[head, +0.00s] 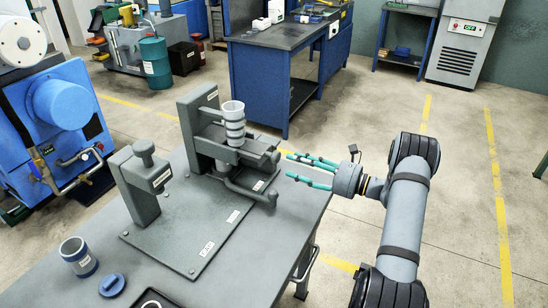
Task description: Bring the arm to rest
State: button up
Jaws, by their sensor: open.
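My gripper (302,171) is open and empty, with teal fingers pointing left. It hangs at the right edge of the grey table (264,258). It is apart from the ring grinder (168,222) fixture, just right of it. A light ring-shaped part with dark bands (233,124) stands upright on the fixture's raised platform, to the left of my fingers. My arm (405,215) comes in from the right, bent at the elbow.
A banded cup (78,256), a blue lid (112,286) and part of a dark tray (152,301) are at the table's front left. A blue workbench (272,75) stands behind. A blue machine (62,100) is at left. Floor at right is clear.

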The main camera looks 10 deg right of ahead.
aim_at(279, 158)
jog(key=shift+b+x, duration=0.35)
jog(key=shift+x, duration=3.2)
jog(key=shift+s+a+r, duration=0.1)
jog(key=shift+s, duration=0.1)
jog(key=c, duration=0.4)
jog(key=c, duration=0.7)
jog(key=shift+w+a, duration=0.1)
